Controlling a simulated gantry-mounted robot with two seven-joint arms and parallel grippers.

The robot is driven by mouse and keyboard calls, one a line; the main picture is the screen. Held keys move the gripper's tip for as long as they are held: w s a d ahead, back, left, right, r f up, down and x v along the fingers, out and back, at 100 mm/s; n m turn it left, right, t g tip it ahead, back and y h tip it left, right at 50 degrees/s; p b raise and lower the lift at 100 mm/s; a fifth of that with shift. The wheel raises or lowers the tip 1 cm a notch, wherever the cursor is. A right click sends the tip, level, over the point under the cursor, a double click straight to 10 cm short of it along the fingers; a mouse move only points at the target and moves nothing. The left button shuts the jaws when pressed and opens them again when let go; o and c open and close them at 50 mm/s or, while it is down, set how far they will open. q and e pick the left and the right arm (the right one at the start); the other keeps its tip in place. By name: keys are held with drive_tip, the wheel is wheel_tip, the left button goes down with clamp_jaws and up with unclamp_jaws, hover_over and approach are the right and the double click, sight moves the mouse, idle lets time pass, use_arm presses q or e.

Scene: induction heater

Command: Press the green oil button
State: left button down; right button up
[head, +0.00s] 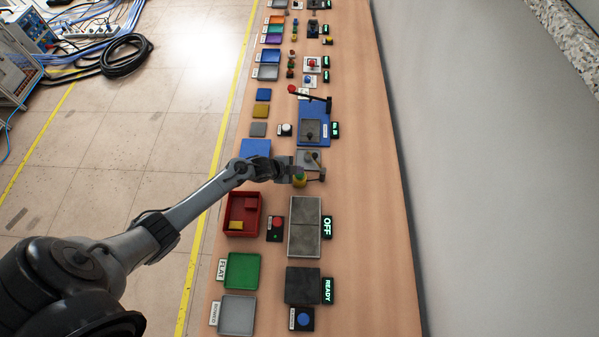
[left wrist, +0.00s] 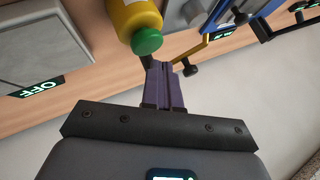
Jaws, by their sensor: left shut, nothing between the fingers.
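The green button (left wrist: 147,41) shows in the left wrist view as a round green cap on the end of a yellow cylindrical body (left wrist: 132,15). In the head view the yellow body (head: 300,182) stands on the bench near the middle, with the green part (head: 299,176) small at its top. My left gripper (head: 291,172) is right beside it. In the left wrist view its purple fingers (left wrist: 163,68) are shut and empty, with the tips just below and right of the green cap. I cannot tell whether they touch it. My right gripper is not in view.
A blue-based press (head: 314,137) and a grey plate (head: 306,157) lie just beyond my gripper. Nearer are a red tray (head: 258,224), a red button box (head: 276,228) and grey plates (head: 304,242) by an OFF display (head: 327,226). A dark lever knob (left wrist: 190,70) is close right of the fingers.

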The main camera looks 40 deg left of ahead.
use_arm(q)
drive_tip(key=shift+r, duration=0.1)
wheel_tip(320, 180, up, 2)
drive_tip(key=shift+p, duration=1.05)
wheel_tip(320, 180, up, 3)
drive_tip(key=p, duration=0.2)
drive_tip(key=shift+p, duration=0.35)
idle(1.6)
